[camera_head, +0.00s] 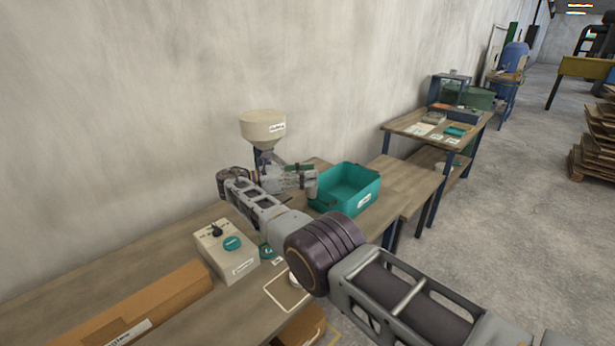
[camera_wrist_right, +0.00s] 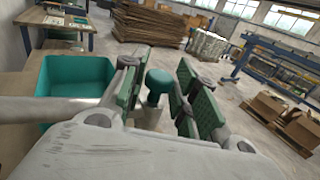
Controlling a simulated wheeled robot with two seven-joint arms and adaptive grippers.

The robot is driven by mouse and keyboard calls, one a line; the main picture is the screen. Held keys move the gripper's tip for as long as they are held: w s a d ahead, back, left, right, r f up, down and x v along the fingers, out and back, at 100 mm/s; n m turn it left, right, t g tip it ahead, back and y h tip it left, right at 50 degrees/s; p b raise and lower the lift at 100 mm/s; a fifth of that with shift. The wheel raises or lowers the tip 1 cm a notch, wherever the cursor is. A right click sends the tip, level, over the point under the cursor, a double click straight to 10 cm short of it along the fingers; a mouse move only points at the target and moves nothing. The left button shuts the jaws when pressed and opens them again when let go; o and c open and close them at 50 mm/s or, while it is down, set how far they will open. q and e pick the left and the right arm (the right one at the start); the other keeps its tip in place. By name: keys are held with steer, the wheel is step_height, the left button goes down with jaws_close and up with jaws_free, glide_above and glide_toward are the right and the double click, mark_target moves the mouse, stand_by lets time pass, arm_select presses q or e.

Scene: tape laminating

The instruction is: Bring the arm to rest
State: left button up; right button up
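My right arm comes in from the lower right in the head view. Its gripper (camera_head: 303,178) is over the table, beside the cream hopper (camera_head: 263,128) and just left of the teal bin (camera_head: 345,190). In the right wrist view the green-padded fingers of my right gripper (camera_wrist_right: 163,95) are apart. A teal knob (camera_wrist_right: 158,80) on a short stem shows between them in the picture; whether either finger touches it cannot be told. The left gripper is not in view.
A cream control box (camera_head: 226,247) with knobs and a cardboard box (camera_head: 140,308) are on the table's near part. A second table (camera_head: 408,126) with several items stands farther back. Open floor (camera_head: 510,210) lies to the right. Wooden stacks (camera_head: 597,145) stand at the right edge.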

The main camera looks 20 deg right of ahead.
steer(key=o, duration=0.3)
steer(key=shift+a, duration=0.1)
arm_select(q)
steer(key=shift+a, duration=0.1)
arm_select(e)
steer(key=shift+f, duration=0.1)
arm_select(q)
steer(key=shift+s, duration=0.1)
arm_select(e)
steer(key=shift+r, duration=0.2)
step_height(320, 180, up, 7)
steer(key=p, duration=0.7)
steer(key=shift+f, duration=0.2)
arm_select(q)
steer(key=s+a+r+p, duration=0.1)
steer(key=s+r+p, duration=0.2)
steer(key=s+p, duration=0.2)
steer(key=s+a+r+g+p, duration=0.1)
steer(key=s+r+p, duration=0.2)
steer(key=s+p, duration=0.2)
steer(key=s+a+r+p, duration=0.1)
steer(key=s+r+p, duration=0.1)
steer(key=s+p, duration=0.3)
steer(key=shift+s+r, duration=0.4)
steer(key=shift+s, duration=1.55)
arm_select(e)
step_height(320, 180, up, 15)
